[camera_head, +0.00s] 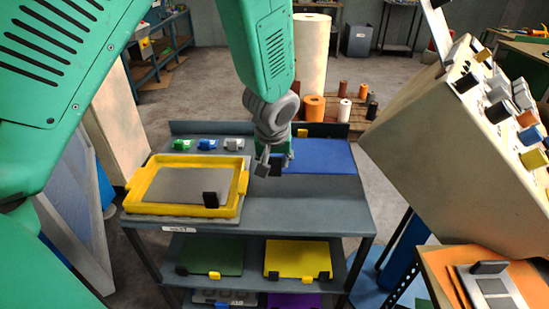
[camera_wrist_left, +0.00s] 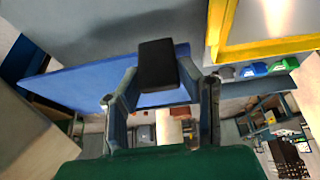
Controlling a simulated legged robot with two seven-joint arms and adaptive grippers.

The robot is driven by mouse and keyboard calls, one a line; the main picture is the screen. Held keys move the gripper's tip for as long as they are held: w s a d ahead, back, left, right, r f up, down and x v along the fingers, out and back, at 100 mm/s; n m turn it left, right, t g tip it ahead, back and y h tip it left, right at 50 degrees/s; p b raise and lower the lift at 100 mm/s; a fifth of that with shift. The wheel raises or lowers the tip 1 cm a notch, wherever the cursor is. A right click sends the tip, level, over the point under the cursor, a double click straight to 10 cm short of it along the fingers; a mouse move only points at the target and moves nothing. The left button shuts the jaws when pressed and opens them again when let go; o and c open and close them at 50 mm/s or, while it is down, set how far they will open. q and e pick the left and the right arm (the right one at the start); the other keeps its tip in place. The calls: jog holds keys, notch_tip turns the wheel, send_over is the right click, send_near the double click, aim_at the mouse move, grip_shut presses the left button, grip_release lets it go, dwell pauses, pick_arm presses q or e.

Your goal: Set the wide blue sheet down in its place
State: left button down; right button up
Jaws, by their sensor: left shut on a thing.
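The wide blue sheet (camera_head: 325,156) is at the right back of the cart's top. In the left wrist view the sheet (camera_wrist_left: 75,90) stretches left from the fingers, with a black grip block (camera_wrist_left: 160,65) at its edge. My left gripper (camera_head: 272,166) is shut on this block at the sheet's left side and hides part of it. The sheet looks roughly flat over the grey top; I cannot tell whether it touches it. My right gripper is not in view.
A yellow frame (camera_head: 138,190) around a grey plate sits left on the cart top (camera_head: 300,210). Small green, blue and white clips (camera_head: 207,144) lie behind it. Green (camera_head: 212,256) and yellow (camera_head: 298,257) sheets lie on the lower shelf. A control panel (camera_head: 450,140) stands at right.

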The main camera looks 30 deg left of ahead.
aim_at(278, 171)
pick_arm(q)
jog(key=f+b, duration=0.1)
jog(key=f, duration=0.1)
jog(key=d+f+b, duration=0.1)
jog(key=f, duration=0.1)
jog(key=shift+d, duration=0.1)
jog(key=f+b, duration=0.1)
jog(key=f, duration=0.1)
jog(key=a+f+b, duration=0.1)
jog(key=f, duration=0.1)
jog(key=shift+f+b, duration=0.15)
jog(key=shift+b, duration=0.15)
jog(key=shift+d+f+b, duration=0.15)
jog(key=shift+f+b, duration=0.2)
jog(key=shift+f, duration=0.3)
jog(key=shift+d+f, duration=0.25)
jog(key=shift+f, duration=0.25)
jog(key=shift+a, duration=0.25)
jog(key=shift+d+f+b, duration=0.15)
jog(key=shift+f+b, duration=0.3)
jog(key=c, duration=1)
grip_release()
